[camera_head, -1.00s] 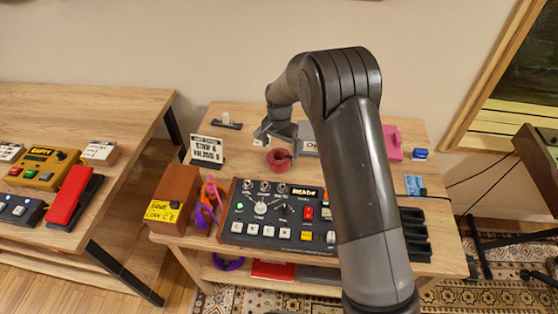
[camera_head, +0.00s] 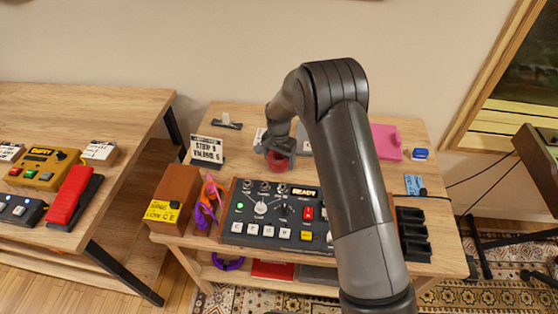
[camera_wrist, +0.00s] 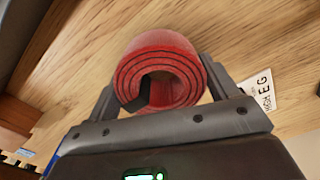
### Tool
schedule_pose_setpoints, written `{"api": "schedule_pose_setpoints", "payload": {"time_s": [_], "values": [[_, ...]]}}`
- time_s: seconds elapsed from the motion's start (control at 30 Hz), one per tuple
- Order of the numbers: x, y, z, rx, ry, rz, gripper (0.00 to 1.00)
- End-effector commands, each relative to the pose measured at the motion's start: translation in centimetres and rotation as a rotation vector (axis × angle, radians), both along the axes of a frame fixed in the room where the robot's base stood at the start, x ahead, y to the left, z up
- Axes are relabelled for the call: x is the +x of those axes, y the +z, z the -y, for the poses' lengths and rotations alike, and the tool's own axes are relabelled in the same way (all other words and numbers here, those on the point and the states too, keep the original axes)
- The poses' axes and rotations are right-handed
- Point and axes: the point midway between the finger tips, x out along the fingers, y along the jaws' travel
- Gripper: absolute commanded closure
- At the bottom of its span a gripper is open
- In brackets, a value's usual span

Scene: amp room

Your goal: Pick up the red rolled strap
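The red rolled strap (camera_head: 279,162) is on the light wooden table, behind the black pedal panel. In the wrist view the strap (camera_wrist: 165,62) shows as a spiral roll with a hollow middle. My gripper (camera_head: 274,150) is low over the strap and partly hides it in the head view. In the wrist view the fingers of my gripper (camera_wrist: 160,78) are apart, one on each side of the roll and very close to it. Whether both press on it cannot be told. The strap shows no clear lift off the table.
The black panel with knobs and buttons (camera_head: 270,232) stands at the front. A small sign (camera_head: 206,149) stands to the left of the strap. A pink item (camera_head: 386,141) and a blue block (camera_head: 420,154) lie to the right. A brown wooden box (camera_head: 176,195) stands at the front left.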

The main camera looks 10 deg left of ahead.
Motion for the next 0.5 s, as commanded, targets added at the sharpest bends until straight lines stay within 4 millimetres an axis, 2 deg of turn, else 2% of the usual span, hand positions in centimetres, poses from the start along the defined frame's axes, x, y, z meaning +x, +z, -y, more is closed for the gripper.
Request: {"api": "schedule_pose_setpoints", "payload": {"time_s": [0.07, 0.37, 0.5], "values": [[0.0, 0.02, 0.0, 0.0, 0.0, 0.0, 0.27], [0.0, 0.03, 0.0, 0.0, 0.0, 0.0, 0.51], [0.02, 0.05, 0.0, 0.0, 0.0, 0.0, 0.52]]}}
